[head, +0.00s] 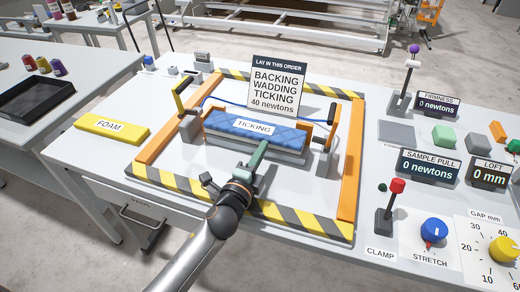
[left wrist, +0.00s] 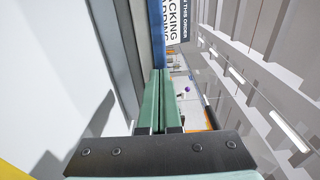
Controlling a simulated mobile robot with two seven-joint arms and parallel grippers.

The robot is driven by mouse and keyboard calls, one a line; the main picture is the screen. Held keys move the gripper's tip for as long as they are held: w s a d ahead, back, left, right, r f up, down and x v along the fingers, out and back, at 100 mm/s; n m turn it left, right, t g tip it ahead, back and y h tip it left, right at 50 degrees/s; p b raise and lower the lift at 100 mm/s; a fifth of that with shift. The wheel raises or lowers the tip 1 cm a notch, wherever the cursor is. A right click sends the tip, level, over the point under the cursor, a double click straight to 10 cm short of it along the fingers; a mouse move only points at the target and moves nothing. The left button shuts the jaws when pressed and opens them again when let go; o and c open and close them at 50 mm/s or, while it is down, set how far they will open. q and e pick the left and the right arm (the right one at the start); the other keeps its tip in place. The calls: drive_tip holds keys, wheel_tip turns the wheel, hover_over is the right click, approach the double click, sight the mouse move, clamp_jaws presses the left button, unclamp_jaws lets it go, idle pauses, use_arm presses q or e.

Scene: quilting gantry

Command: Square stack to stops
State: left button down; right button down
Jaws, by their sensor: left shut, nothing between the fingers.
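The stack lies in the middle of the table, with a blue quilted pad labelled TICKING (head: 290,134) on top and grey-white material under it. A grey block with a yellow-handled lever (head: 183,95) stands at its left end, and one with an orange-and-black handle (head: 332,115) at its right. My left gripper (head: 264,144) has green fingers, shut and empty, at the stack's front side; whether they touch it I cannot tell. In the left wrist view the shut fingers (left wrist: 160,72) point along a blue strip beside grey layers. My right gripper is out of view.
A frame of orange bars (head: 349,185) and hazard-striped bars (head: 172,178) surrounds the stack. An order sign (head: 279,88) stands behind it. A yellow FOAM block (head: 112,128) lies left. The red-topped CLAMP lever (head: 396,188), STRETCH knob (head: 433,230) and displays stand right.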

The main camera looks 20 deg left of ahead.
use_arm(q)
drive_tip(key=shift+w, duration=0.1)
idle(0.3)
drive_tip(key=shift+w+a+r, duration=0.1)
drive_tip(key=shift+w+a, duration=0.5)
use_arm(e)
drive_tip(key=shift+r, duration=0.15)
